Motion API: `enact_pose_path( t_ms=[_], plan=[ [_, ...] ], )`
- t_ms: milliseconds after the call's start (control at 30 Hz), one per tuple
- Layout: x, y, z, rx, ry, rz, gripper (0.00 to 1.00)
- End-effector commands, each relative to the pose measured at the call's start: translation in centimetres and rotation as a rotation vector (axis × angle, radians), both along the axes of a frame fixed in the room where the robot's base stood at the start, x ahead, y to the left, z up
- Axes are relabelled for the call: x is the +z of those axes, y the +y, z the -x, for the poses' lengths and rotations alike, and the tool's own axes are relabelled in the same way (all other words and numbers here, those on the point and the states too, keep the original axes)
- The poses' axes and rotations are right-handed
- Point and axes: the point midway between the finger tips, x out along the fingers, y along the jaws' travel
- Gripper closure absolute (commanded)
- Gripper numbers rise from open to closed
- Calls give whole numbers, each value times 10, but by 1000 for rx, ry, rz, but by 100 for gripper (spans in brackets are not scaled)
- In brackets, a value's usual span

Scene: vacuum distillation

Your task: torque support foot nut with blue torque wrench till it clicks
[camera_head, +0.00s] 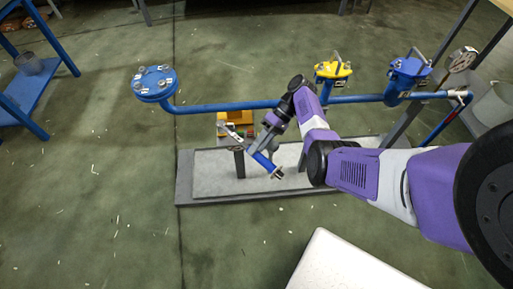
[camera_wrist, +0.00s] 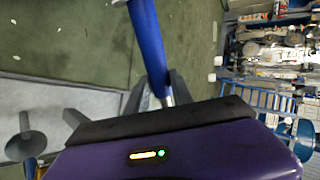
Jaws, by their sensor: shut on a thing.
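The blue torque wrench (camera_head: 264,161) is held by my gripper (camera_head: 262,148) above the grey plinth, slanting down to the right in the head view. In the wrist view its blue handle (camera_wrist: 148,42) runs up from between the two dark fingers of my gripper (camera_wrist: 157,90), which is shut on it. A dark support foot (camera_head: 239,162) stands on the plinth just left of the wrench; a flared post (camera_wrist: 27,143) shows at lower left in the wrist view. The nut is too small to make out, and I cannot tell whether the wrench touches it.
A blue pipe (camera_head: 225,107) runs above the plinth (camera_head: 205,185), with a blue flange (camera_head: 154,83), a yellow valve (camera_head: 333,70) and a blue valve (camera_head: 408,70). A yellow-orange object (camera_head: 235,118) lies behind the foot. A blue shelf (camera_head: 45,88) is at left. The left floor is open.

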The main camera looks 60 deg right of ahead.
Motion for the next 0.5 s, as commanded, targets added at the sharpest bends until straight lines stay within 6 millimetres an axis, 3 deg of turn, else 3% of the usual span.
enact_pose_path(
  t_ms=[500],
  plan=[
    [6,23,-6,-124,-4,-2,100]
  ],
)
